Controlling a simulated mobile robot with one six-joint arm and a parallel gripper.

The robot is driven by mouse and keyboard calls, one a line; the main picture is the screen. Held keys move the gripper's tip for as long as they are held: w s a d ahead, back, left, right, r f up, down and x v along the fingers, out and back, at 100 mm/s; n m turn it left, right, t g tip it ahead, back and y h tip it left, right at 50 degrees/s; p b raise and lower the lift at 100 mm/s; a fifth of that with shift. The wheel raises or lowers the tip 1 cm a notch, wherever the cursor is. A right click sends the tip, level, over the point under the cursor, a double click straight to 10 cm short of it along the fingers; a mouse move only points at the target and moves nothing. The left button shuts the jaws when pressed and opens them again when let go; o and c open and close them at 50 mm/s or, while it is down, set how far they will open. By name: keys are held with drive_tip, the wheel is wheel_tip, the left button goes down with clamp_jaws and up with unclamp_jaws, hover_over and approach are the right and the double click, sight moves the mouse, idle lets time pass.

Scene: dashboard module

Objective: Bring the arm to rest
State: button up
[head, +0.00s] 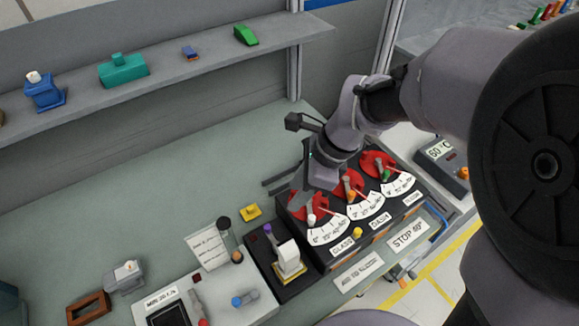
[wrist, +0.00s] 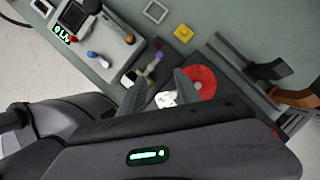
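My arm reaches in from the right in the head view. My gripper (head: 308,200) points down over the left part of the black dial module (head: 352,205), close to the left red dial. In the wrist view my gripper (wrist: 160,91) has two grey fingers standing apart, so it looks open, with nothing seen held between them. The left red dial (head: 302,206) is partly hidden by my gripper; it also shows in the wrist view (wrist: 203,84). The middle red dial (head: 346,186) and right red dial (head: 378,163) have knobs and white scales. Whether the fingers touch anything cannot be told.
A black block with a white lever (head: 288,256) stands just left of the module. A yellow piece (head: 250,211) and a grey switch box (head: 258,303) are further left. A shelf (head: 190,75) runs along the back. The bench middle is clear.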

idle(0.3)
drive_tip(key=s+d+n+t+h+b, duration=0.2)
drive_tip(key=s+d+n+t+b, duration=0.3)
drive_tip(key=s+n+b, duration=0.5)
drive_tip(key=shift+s+d+n, duration=1.15)
drive_tip(key=shift+d+n, duration=0.1)
drive_tip(key=shift+n, duration=1.05)
drive_tip(key=shift+f, duration=0.1)
